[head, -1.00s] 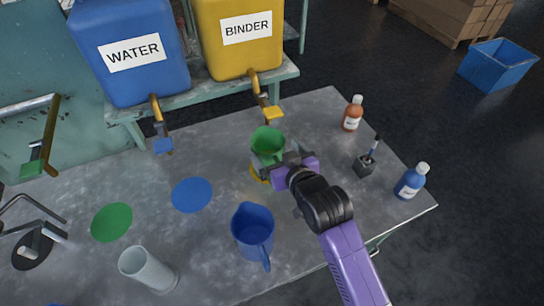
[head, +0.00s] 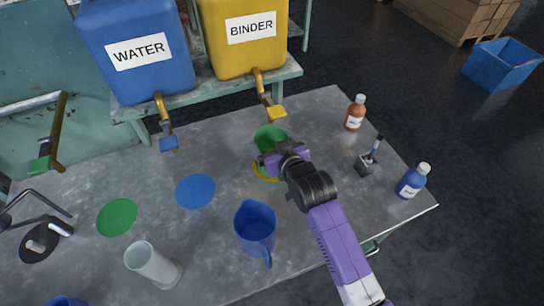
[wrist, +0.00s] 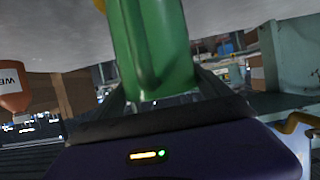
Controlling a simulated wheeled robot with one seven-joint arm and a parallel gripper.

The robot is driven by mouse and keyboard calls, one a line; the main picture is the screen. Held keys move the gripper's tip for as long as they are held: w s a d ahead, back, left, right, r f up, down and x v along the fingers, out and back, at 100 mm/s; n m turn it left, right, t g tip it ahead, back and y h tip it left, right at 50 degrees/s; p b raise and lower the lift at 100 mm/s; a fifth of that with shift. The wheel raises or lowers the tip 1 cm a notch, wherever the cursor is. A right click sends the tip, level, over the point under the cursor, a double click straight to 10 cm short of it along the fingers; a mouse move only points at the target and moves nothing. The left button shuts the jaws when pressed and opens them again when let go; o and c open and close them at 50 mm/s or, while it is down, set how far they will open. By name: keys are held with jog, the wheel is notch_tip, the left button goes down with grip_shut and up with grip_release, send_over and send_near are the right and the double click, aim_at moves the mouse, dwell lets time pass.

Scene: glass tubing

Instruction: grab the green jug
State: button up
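The green jug (head: 268,136) stands upright at the yellow circle (head: 262,172) on the grey table (head: 330,120); my arm hides its lower part. My gripper (head: 277,160) is at the near side of the jug. In the wrist view the green jug (wrist: 155,45) fills the space between the fingers of my gripper (wrist: 162,95), which lie close along both its sides. The gripper looks shut on it. I cannot tell whether the base touches the table.
A blue jug (head: 256,230) and a clear cylinder (head: 152,262) stand nearer the front. An orange bottle (head: 355,114), a brush in a block (head: 366,162) and a blue bottle (head: 412,181) stand to the right. The yellow binder tank's tap (head: 266,95) hangs behind the jug.

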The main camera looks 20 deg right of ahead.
jog(key=c, duration=0.7)
jog(key=shift+c, duration=0.3)
jog(key=shift+r, duration=0.15)
